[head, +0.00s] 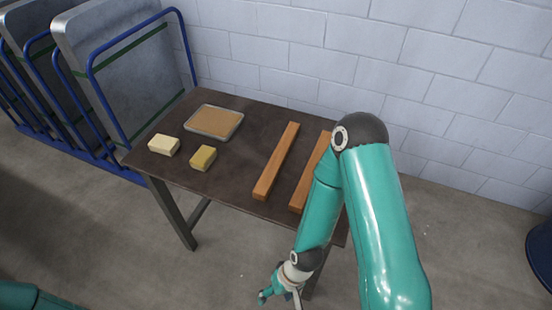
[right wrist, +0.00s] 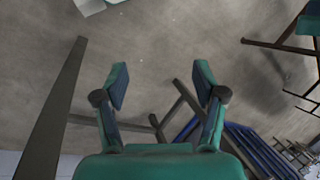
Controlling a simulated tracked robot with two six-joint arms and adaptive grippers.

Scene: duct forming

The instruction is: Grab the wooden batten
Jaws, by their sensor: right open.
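Two wooden battens lie side by side, apart, on the dark table (head: 235,180) in the head view. The left batten (head: 277,160) is fully visible. The right batten (head: 311,173) is partly hidden behind my right arm. My right gripper (head: 277,292) is in front of the table's near edge, away from both battens. In the right wrist view my right gripper (right wrist: 160,82) has its fingers spread with nothing between them. No batten shows in that view. My left gripper is not in view.
A shallow tray with a tan surface (head: 214,122), a cream block (head: 164,144) and a yellow block (head: 203,158) sit on the table's left half. Blue racks with metal sheets (head: 118,75) stand left of the table. A white block wall (head: 290,55) is behind it.

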